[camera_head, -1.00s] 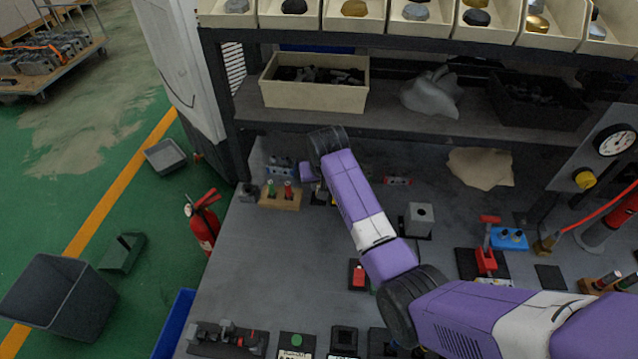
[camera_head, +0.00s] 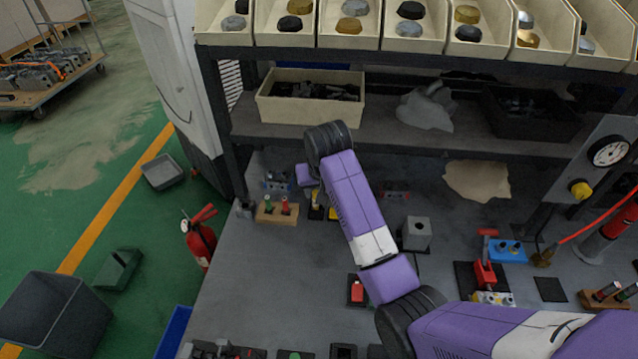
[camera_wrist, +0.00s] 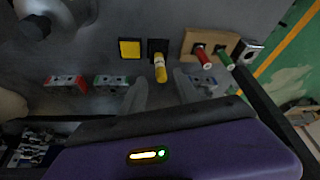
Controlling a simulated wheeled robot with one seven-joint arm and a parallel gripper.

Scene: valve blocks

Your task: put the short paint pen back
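A short yellow pen-like cylinder (camera_wrist: 160,68) with a pale label stands at a small black holder (camera_wrist: 157,46) in the wrist view. Red (camera_wrist: 204,57) and green (camera_wrist: 224,59) pens are in a wooden rack (camera_wrist: 190,42) to its right; the rack also shows in the head view (camera_head: 277,217). I cannot tell for certain which is the short paint pen. My gripper (camera_wrist: 160,78) is open, its two grey fingers apart on either side of the yellow cylinder's near end, touching neither side visibly. In the head view my arm hides most of the gripper.
A yellow square pad (camera_wrist: 130,48) lies left of the holder. Red (camera_wrist: 65,84) and green (camera_wrist: 110,82) blocks sit near the left finger. A shelf with a cream bin (camera_head: 312,98) overhangs the bench's back.

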